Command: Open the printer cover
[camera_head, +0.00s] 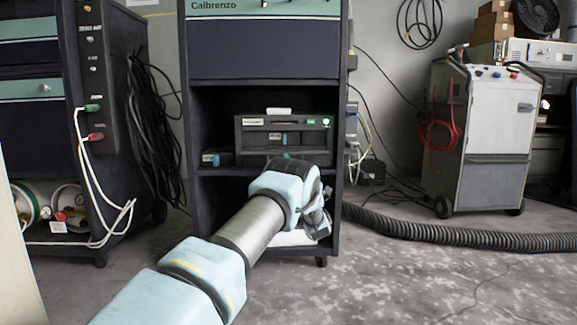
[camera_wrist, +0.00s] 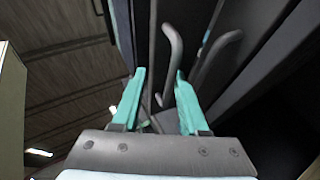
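In the head view my arm reaches to the lower part of a dark cabinet (camera_head: 265,52), and my gripper (camera_head: 318,222) is small and partly hidden at its lower right. A pale, flat-looking thing (camera_head: 290,238) shows low in the cabinet behind the gripper; it may be the printer, but my arm hides most of it and I cannot make out a cover. In the wrist view the two teal fingers of my gripper (camera_wrist: 160,78) are apart, with nothing clearly held. Dark curved bars (camera_wrist: 173,48) stand beyond and between the fingertips; I cannot tell whether they touch.
A dark box with a green light (camera_head: 285,136) sits on the cabinet's middle shelf. A black corrugated hose (camera_head: 450,238) lies on the floor to the right. A grey wheeled machine (camera_head: 485,135) stands at the right; another dark cart (camera_head: 125,100) with cables stands at the left.

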